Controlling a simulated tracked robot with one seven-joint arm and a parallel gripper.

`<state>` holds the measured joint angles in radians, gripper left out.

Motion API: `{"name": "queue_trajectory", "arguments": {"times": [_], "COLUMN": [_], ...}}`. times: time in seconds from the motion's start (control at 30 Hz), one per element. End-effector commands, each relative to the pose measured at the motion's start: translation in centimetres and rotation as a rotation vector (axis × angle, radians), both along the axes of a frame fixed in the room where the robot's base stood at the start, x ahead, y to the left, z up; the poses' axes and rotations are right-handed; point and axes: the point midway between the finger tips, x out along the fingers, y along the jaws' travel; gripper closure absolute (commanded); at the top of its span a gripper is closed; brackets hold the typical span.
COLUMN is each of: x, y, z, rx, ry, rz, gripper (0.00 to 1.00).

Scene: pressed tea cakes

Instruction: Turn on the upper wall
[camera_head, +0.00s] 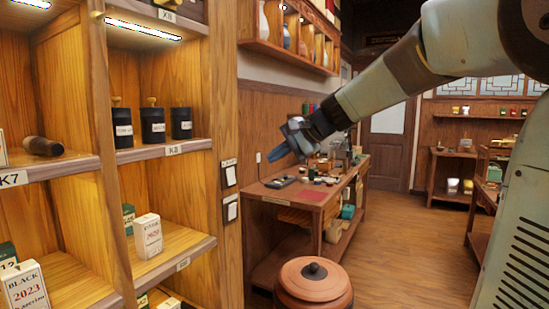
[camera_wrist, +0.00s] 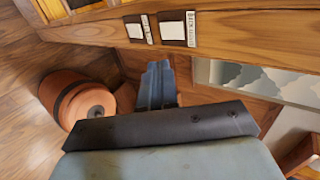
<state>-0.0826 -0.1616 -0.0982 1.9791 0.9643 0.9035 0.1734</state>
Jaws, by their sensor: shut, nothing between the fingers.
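Two white wall switches in dark frames sit one above the other on the side of the wooden shelf. The upper switch (camera_head: 229,174) and the lower switch (camera_head: 232,210) show in the head view. In the wrist view the picture is turned: the upper switch (camera_wrist: 173,29) is the right one and the lower switch (camera_wrist: 134,31) the left one, with small labels beside them. My gripper (camera_head: 277,153) is shut and empty, with blue fingers. It hangs to the right of the switches, apart from them. Its fingers (camera_wrist: 157,75) also show in the wrist view.
A lit shelf (camera_head: 170,150) with canisters and tea boxes fills the left. A lidded brown urn (camera_head: 313,284) stands below my gripper. A wooden side table (camera_head: 318,198) with small items stands behind it.

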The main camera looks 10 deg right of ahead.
Motion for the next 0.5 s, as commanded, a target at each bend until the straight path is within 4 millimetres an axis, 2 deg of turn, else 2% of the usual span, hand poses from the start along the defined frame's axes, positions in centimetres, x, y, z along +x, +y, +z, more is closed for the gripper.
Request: {"name": "queue_trajectory", "arguments": {"times": [0.5], "x": [-0.8], "y": [-0.4], "z": [-1.5], "rx": [0.0], "ry": [0.0], "rz": [0.001], "gripper": [1.0]}}
